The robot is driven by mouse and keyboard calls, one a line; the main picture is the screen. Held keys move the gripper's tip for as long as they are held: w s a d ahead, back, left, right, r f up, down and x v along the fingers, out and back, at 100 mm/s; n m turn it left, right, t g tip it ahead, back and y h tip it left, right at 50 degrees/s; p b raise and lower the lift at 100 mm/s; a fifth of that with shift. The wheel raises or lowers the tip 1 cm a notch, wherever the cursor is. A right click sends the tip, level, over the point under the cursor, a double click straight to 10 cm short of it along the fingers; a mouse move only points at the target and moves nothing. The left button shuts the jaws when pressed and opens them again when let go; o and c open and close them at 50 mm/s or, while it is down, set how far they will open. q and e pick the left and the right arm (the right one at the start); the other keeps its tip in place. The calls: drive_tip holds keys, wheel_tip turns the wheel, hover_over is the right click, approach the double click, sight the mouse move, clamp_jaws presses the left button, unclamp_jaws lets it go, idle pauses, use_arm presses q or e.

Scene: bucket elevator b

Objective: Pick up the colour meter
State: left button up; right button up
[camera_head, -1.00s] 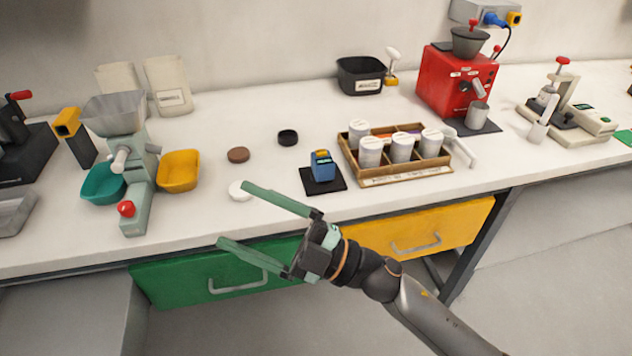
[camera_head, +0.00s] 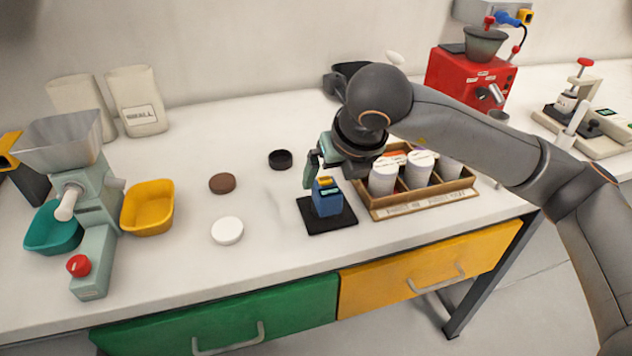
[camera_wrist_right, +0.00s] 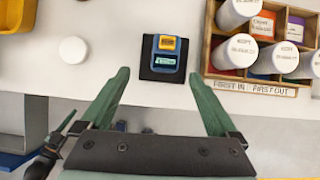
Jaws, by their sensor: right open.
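The colour meter is the small blue device with a yellow top (camera_head: 327,200). It stands upright on a black square pad (camera_head: 343,221) near the front of the bench. In the right wrist view the meter (camera_wrist_right: 166,54) shows its small screen and lies ahead of the fingertips, between their lines. My right gripper (camera_head: 318,163) is open and empty, just above and behind the meter in the head view. Its green fingers (camera_wrist_right: 158,76) are spread wide in the wrist view. The arm hides part of the gripper in the head view. My left gripper is not in view.
A wooden tray (camera_head: 420,205) of white-lidded jars stands close to the right of the meter. A white disc (camera_head: 227,230), a brown disc (camera_head: 222,183) and a black disc (camera_head: 280,159) lie to the left. A yellow bin (camera_head: 148,208) stands further left. The bench front edge is near.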

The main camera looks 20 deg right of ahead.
sight(327, 187)
drive_tip(key=x, duration=0.6)
drive_tip(key=shift+w+d+r, duration=0.1)
drive_tip(key=shift+w+d, duration=0.3)
drive_tip(key=shift+w, duration=0.05)
drive_tip(key=p+x, duration=0.1)
drive_tip(key=x, duration=0.4)
drive_tip(key=shift+w+d, duration=0.15)
drive_tip(key=shift+w, duration=0.1)
drive_tip(key=shift+w+f, duration=0.15)
drive_tip(key=shift+f, duration=0.3)
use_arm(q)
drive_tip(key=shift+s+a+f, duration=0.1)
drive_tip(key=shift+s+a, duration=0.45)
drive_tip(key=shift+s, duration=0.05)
use_arm(e)
drive_tip(key=shift+c, duration=0.2)
drive_tip(key=c, duration=0.9)
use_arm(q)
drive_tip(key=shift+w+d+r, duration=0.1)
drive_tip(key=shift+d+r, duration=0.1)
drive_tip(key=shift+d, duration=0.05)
use_arm(e)
clamp_jaws()
